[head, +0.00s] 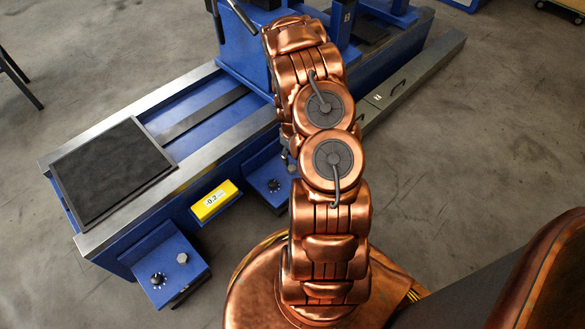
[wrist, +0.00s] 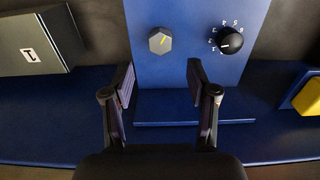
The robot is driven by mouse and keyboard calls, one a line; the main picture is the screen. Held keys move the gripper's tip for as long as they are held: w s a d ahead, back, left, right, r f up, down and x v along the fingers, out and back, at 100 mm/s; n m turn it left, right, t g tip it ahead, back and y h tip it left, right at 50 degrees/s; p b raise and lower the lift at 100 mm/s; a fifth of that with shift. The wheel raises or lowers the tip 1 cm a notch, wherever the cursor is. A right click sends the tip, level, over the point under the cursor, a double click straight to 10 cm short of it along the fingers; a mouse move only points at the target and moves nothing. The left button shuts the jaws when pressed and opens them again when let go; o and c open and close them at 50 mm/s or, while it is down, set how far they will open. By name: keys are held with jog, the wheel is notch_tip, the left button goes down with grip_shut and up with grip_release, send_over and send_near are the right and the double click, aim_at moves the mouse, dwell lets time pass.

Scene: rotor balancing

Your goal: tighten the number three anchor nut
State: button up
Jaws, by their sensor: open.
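In the wrist view a grey hex nut (wrist: 160,40) with a yellow mark sits on a blue foot plate (wrist: 185,85). A black dial (wrist: 231,40) with white numbers around it is to its right. My gripper (wrist: 161,78) is open and empty, its two fingers apart below the nut in the picture and not touching it. In the head view my arm hides most of the gripper. The same foot seems to be the one with the dial (head: 273,186) beside my arm.
A yellow readout (head: 214,200) showing about -0.2 is on the blue machine bed (head: 195,170). Another foot with a hex nut (head: 182,258) and dial is at the front left. A dark plate (head: 112,170) lies on the bed. A grey-green box (wrist: 35,45) stands left in the wrist view.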

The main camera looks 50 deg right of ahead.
notch_tip(320, 180, down, 7)
jog(key=shift+f+b, duration=0.1)
jog(key=shift+b, duration=1.1)
grip_shut()
